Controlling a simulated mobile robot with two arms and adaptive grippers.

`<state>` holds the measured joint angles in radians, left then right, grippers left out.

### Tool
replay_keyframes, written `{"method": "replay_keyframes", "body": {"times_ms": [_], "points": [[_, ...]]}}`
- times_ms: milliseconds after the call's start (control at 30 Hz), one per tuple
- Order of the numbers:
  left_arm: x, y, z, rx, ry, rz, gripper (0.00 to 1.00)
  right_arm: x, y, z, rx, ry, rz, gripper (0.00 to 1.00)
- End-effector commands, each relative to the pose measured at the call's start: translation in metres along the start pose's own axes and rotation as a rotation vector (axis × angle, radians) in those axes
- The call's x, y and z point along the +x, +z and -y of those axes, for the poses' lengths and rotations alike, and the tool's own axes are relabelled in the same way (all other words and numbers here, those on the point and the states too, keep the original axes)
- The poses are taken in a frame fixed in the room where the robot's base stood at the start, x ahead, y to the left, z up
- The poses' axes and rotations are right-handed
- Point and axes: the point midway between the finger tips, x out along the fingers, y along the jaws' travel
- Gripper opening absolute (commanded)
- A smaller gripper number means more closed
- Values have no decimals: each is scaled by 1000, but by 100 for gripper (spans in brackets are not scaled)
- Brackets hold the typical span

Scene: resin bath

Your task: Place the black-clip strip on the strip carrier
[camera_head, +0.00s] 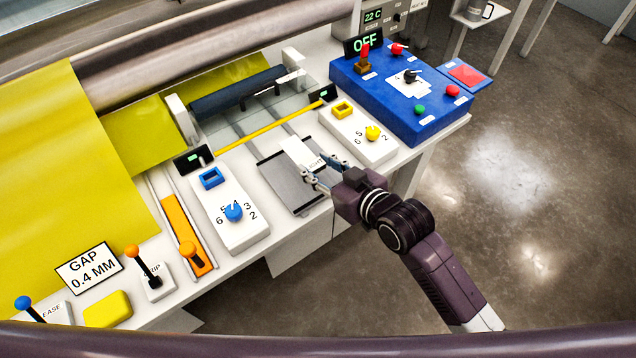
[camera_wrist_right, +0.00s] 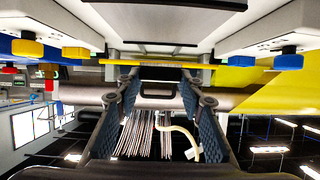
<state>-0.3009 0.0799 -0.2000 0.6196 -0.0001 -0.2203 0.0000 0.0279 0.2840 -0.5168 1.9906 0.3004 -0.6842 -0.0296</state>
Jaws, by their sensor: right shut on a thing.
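My right gripper (camera_head: 317,181) is shut on the near end of a white strip (camera_head: 296,151) with dark lettering, partly readable as "IGHT". In the right wrist view a black clip (camera_wrist_right: 158,74) shows between the fingertips of the right gripper (camera_wrist_right: 159,88), so this looks like the black-clip strip. In the head view the strip is over the far right part of a flat grey plate (camera_head: 285,193) with dark edges, which may be the strip carrier. I cannot tell whether the strip touches it. My left gripper is not in view.
A yellow bar (camera_head: 268,129) crosses beyond the plate. A white box with a blue knob (camera_head: 234,212) stands left of it, one with a yellow knob (camera_head: 373,133) to the right. A blue control box (camera_head: 400,100) is at the far right. Several levers stand at the left.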

Motion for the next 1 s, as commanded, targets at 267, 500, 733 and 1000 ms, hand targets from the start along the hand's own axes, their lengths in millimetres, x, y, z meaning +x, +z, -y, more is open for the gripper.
{"method": "replay_keyframes", "body": {"times_ms": [267,500,733,1000], "points": [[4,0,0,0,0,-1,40,11,28,0,0,0,2,17],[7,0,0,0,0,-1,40,23,56,0,0,0,-1,17],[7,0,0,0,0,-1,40,23,56,0,0,0,-1,17],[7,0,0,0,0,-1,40,24,57,0,0,0,-1,53]]}}
